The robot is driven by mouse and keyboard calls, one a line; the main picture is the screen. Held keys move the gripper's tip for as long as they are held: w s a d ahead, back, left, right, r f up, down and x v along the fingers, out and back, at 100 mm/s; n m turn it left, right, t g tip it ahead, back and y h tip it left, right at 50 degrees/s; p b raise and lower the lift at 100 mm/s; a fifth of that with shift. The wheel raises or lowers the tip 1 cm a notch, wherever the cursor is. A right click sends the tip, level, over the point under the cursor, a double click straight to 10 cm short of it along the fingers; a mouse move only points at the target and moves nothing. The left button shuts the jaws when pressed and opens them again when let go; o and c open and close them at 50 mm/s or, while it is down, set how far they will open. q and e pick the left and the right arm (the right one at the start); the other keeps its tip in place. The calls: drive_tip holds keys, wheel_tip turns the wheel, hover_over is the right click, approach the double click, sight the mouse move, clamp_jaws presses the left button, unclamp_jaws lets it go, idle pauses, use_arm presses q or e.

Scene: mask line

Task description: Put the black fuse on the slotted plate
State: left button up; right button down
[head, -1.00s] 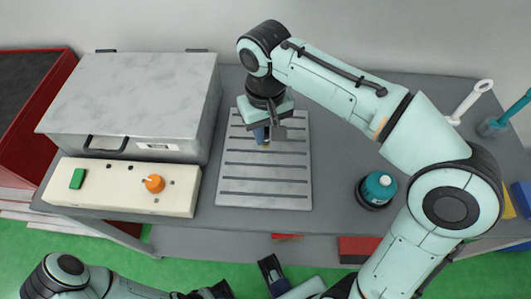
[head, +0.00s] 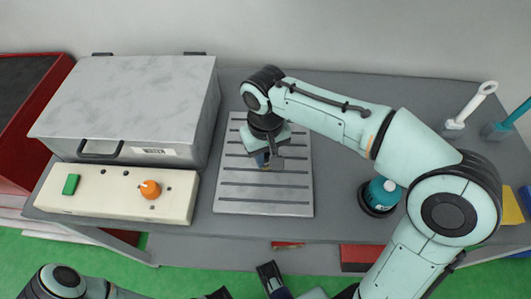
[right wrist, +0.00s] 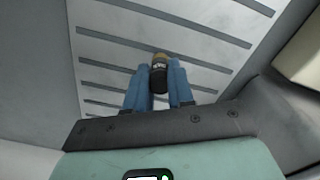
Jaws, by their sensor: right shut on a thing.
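The slotted plate (head: 240,207), a light grey board with several dark parallel slots, lies on the grey table. It also fills much of the right wrist view (right wrist: 115,65). My right gripper (head: 264,163) is over the plate's middle, pointing down. In the right wrist view its blue fingers (right wrist: 158,88) are shut on the black fuse (right wrist: 159,77), a small dark cylinder with a brass-coloured end toward the plate. I cannot tell whether that end touches the plate. In the head view the fingers mostly hide the fuse. My left arm is at the bottom edge, its gripper only partly visible.
Left of the plate stand a grey lidded case (head: 130,100) and a cream control box (head: 115,190) with a green button and orange knob. Right are a teal bottle (head: 383,192) and a white-handled tool (head: 470,108). Table between plate and bottle is clear.

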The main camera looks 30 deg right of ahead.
drive_tip(key=c, duration=1)
unclamp_jaws()
drive_tip(key=shift+r, duration=0.1)
wheel_tip(320, 180, up, 12)
drive_tip(key=p, duration=0.3)
drive_tip(key=shift+r+p, duration=0.1)
drive_tip(key=shift+p, duration=0.2)
